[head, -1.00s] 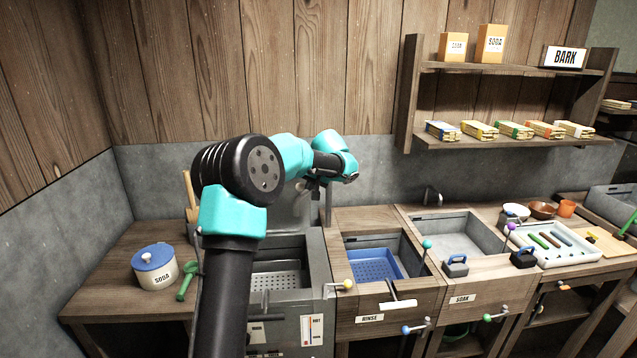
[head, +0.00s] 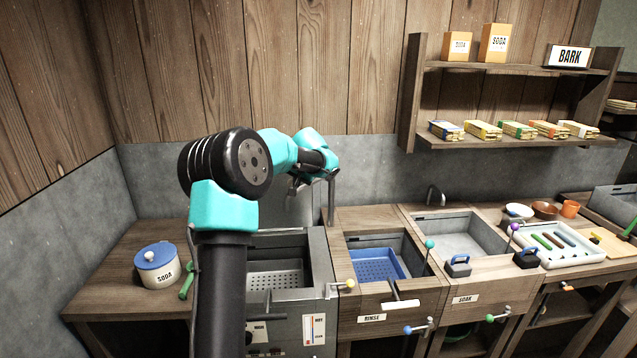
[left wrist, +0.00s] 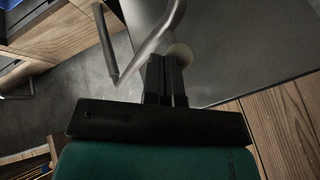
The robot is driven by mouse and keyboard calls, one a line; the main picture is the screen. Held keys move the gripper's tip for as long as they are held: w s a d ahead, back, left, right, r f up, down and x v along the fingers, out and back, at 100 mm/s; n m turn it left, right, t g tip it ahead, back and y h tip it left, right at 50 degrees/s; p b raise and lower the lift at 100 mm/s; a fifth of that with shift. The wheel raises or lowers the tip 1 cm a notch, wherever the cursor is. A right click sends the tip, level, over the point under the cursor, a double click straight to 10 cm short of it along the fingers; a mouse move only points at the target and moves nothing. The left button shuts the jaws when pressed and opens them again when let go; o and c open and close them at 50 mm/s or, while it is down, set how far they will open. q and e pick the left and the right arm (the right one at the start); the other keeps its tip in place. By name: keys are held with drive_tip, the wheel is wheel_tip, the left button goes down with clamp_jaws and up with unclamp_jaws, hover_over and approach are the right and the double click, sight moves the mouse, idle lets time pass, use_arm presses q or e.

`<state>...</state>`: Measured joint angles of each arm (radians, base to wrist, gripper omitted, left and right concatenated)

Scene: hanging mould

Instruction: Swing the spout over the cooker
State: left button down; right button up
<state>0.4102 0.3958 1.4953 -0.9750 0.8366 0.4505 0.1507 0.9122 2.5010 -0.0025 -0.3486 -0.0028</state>
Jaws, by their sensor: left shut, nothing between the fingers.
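The spout (head: 331,200) is a thin grey metal pipe rising behind the right back corner of the cooker (head: 319,262), a grey metal box with a perforated basket. Its upper end is partly hidden by my left arm. In the left wrist view the bent spout pipe (left wrist: 152,45) passes close by the fingertips. A pale round knob (left wrist: 181,54) sits just beyond them; I cannot tell whether they touch. My left gripper (head: 297,188) is small and partly hidden in the head view. Its fingers are shut and empty in the left wrist view (left wrist: 164,68). My right gripper is not in view.
Right of the cooker are the rinse basin with a blue basket (head: 375,264) and the soak basin (head: 465,240). A soda jar (head: 157,266) and a green scoop (head: 187,286) stand on the left counter. A shelf (head: 510,143) hangs at upper right.

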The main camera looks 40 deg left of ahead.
use_arm(q)
drive_tip(key=shift+s+a, duration=0.15)
drive_tip(key=shift+a, duration=0.9)
drive_tip(key=shift+s+a, duration=0.15)
drive_tip(key=shift+a, duration=0.1)
drive_tip(key=shift+d, duration=0.1)
drive_tip(key=d+f+v, duration=0.1)
drive_tip(key=d+v, duration=0.1)
drive_tip(key=v, duration=1)
drive_tip(key=shift+d, duration=0.15)
